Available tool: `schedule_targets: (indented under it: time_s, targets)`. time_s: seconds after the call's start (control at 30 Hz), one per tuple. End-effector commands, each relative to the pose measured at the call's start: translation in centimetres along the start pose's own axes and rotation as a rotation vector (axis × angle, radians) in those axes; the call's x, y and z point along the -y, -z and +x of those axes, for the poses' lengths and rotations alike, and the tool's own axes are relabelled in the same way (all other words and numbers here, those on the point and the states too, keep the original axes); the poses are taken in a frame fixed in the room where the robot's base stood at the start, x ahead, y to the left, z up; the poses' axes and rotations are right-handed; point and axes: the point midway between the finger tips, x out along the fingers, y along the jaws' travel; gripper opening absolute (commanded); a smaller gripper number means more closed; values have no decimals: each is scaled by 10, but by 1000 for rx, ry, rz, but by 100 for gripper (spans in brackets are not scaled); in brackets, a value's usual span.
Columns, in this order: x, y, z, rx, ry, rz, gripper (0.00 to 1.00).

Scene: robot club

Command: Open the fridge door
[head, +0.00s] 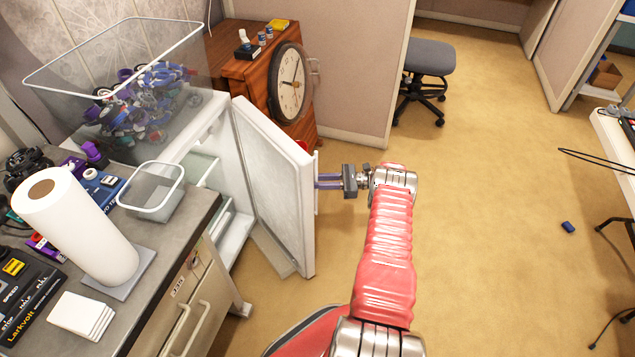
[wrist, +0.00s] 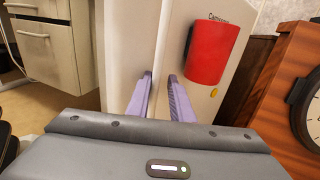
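The white fridge door (head: 275,190) stands well open in the head view, swung out from the small fridge (head: 213,165) under a clear bin; shelves show inside. My gripper (head: 320,181) is at the door's free edge, its purple fingers reaching the thin white upright handle (head: 317,195). The door's outer face (wrist: 225,75) carries a red holder (wrist: 210,50) and a yellow dot. The exact finger contact is hard to see.
A wooden cabinet with a clock (head: 290,82) is beyond the door. A counter with a paper roll (head: 75,220) is at left. Carpet (head: 490,230) right of my arm is mostly free; an office chair (head: 428,60) stands farther back.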

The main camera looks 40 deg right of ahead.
Motion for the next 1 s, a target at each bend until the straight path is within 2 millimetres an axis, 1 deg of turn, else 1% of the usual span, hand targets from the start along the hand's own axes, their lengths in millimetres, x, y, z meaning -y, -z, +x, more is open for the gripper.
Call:
schedule_targets:
  time_s: [0.07,0.37,0.53,0.67,0.9,1.0]
  targets:
    - [-1,-2,0,4,-4,-1,28]
    - [-2,0,-1,3,-5,3,28]
    - [-2,2,-7,3,-3,4,28]
    - [-2,2,-20,3,-3,4,28]
    - [-1,2,-52,2,-4,2,28]
    - [0,2,-60,3,-5,2,28]
